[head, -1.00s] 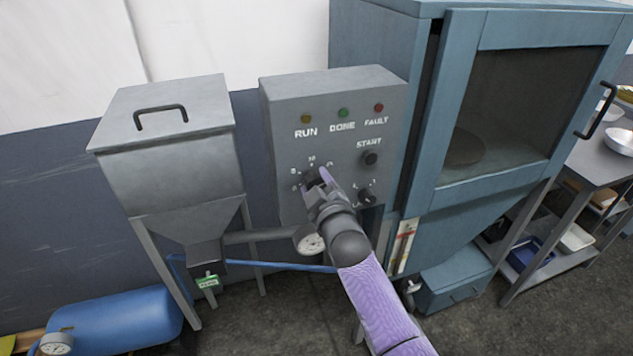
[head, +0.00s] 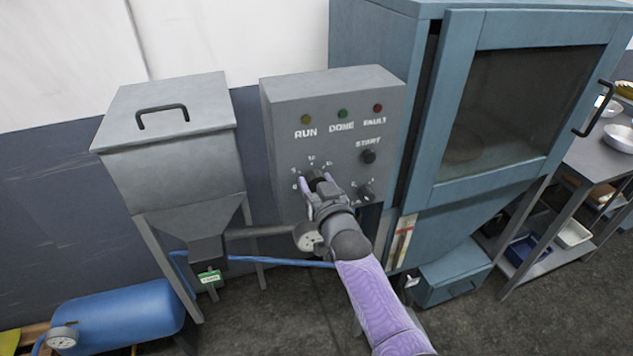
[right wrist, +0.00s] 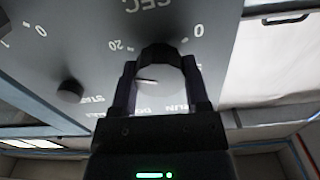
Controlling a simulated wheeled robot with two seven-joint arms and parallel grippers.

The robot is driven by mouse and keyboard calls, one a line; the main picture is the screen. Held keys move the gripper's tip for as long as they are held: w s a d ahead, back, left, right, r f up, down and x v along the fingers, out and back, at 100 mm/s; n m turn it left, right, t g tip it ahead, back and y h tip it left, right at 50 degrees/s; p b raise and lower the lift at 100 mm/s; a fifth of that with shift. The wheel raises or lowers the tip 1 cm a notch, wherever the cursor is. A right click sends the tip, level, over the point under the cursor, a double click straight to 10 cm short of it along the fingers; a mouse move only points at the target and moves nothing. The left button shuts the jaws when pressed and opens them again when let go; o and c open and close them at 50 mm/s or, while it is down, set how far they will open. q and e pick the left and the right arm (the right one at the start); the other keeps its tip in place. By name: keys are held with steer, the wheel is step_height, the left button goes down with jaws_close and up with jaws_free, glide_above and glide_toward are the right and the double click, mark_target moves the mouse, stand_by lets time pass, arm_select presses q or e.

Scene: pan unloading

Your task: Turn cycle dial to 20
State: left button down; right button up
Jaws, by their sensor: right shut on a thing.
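The cycle dial (head: 314,174) is a dark round knob on the front of the grey control box (head: 283,155), low and left of its middle. A printed number scale surrounds it. My right gripper (head: 317,182) is shut on the dial, with a finger on either side of it. In the right wrist view the dial (right wrist: 160,54) sits between the fingertips, with "20" and "0" printed on either side of it. I cannot read the dial's exact setting, as the gripper covers part of it. My left gripper is not in view.
A START button (head: 368,156) and a smaller knob (head: 366,192) sit right of the dial. RUN, DONE and FAULT lamps (head: 343,112) are above.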

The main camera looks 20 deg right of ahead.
steer(key=shift+f+m, duration=0.2)
steer(key=shift+m, duration=0.4)
steer(key=o, duration=1.3)
steer(key=shift+r, duration=0.1)
steer(key=shift+s, duration=0.1)
steer(key=s+p, duration=0.2)
steer(key=s, duration=0.7)
steer(key=shift+s+d, duration=0.15)
steer(key=shift+s, duration=0.25)
